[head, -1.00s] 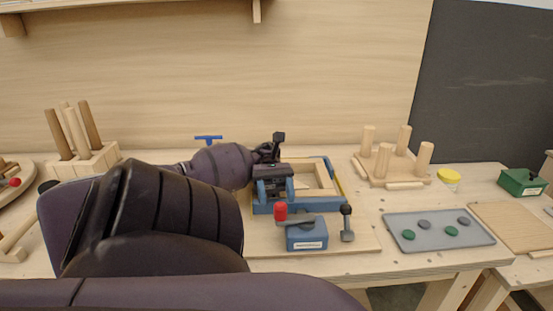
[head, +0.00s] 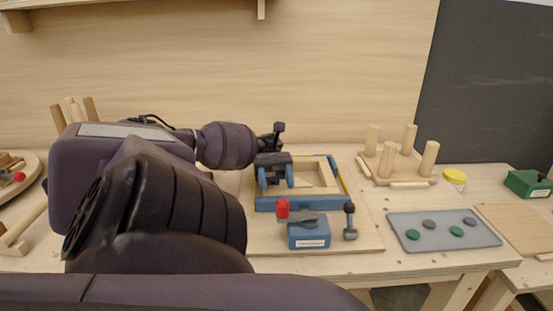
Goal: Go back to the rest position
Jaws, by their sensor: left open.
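My left arm reaches in from the left in the head view, with its large dark links covering the left part of the bench. My left gripper (head: 274,178) has blue fingers and is open. It is over the left side of a blue-and-wood frame fixture (head: 318,203), near its front left corner. I cannot tell whether the fingers touch the frame. No object shows between them. My right gripper is not in view.
In front of the frame stands a blue block (head: 309,236) with a red-knobbed lever (head: 283,209). A black-knobbed lever (head: 350,221) stands beside it. A peg stand (head: 399,160), a grey tray (head: 444,230) with discs and a yellow-lidded jar (head: 455,179) are on the right.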

